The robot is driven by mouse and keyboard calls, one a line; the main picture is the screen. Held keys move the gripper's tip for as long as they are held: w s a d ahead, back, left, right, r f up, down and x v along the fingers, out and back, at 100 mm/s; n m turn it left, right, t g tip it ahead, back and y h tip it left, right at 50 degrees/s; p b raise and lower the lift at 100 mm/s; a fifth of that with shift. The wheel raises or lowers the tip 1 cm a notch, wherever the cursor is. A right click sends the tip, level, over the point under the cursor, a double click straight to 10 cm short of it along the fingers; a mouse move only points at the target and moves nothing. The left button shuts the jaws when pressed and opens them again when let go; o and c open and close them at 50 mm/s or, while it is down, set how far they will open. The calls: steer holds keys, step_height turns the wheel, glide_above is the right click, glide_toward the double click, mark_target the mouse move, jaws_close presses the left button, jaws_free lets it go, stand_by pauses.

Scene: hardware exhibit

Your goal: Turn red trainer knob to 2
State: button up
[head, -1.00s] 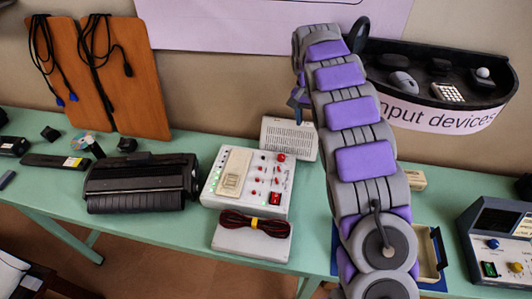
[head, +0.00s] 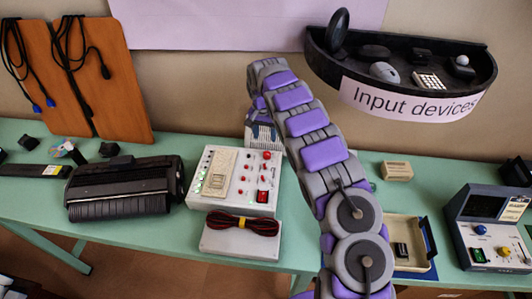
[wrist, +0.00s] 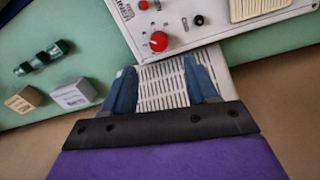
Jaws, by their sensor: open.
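The trainer (head: 236,180) is a white box with a keypad-like beige panel, small red controls and green lights. Its red knob (head: 266,155) is at the upper right corner. In the wrist view the red knob (wrist: 158,41) lies just beyond my fingertips, on the white panel; its pointer setting is too small to read. My gripper (wrist: 161,72) is open, its two blue fingers above a grey ribbed box, with nothing between them. In the head view my gripper (head: 262,132) is behind the trainer, partly hidden by my arm.
The grey ribbed box (wrist: 163,88) stands behind the trainer. A white box with a red-black cable (head: 240,240) is in front. A black printer-like device (head: 125,188) is to the left; an open beige tray (head: 408,245) is to the right. A black shelf (head: 400,75) hangs above.

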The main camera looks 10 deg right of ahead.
mark_target(267, 153)
steer(key=f, duration=0.3)
steer(key=f+b, duration=0.1)
steer(key=f, duration=0.5)
steer(key=shift+s+d+f+b, duration=0.15)
steer(key=shift+d+f+b, duration=0.05)
steer(key=shift+d+b, duration=0.1)
steer(key=c, duration=1.1)
